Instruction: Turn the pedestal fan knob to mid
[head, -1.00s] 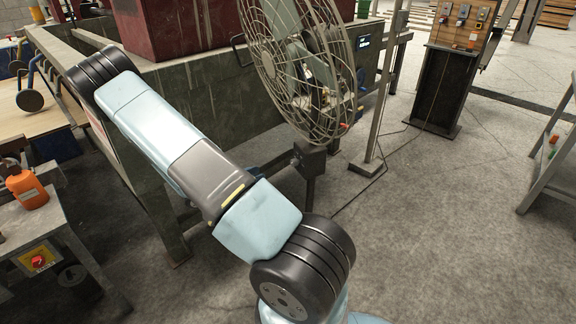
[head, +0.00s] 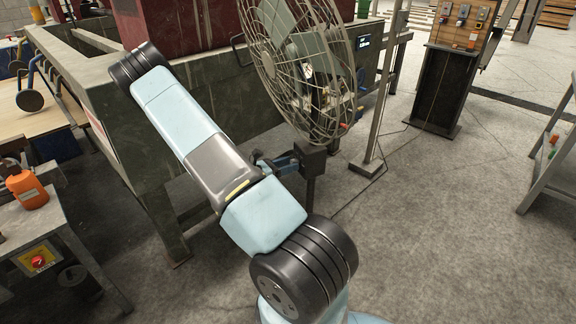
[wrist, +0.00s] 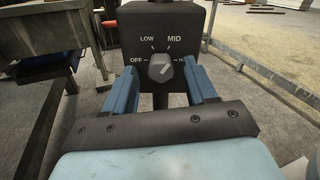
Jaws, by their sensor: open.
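The pedestal fan (head: 322,100) has a wire cage and a dark control box (head: 312,160) on its post. In the wrist view the box face (wrist: 135,25) carries the marks OFF, LOW, MID and a partly hidden H at the right. The grey knob (wrist: 160,66) sits below these marks; I cannot tell surely which one it points to. My gripper (wrist: 160,72) is open, with one blue finger to each side of the knob and gaps between. In the head view my gripper (head: 282,163) is at the box's left side, partly behind my arm.
A big dark stone-like frame with a red block (head: 185,25) stands behind the arm. A thin post (head: 385,100) with a foot stands right of the fan. A bench with an orange bottle (head: 27,190) and a red button (head: 38,261) is at left.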

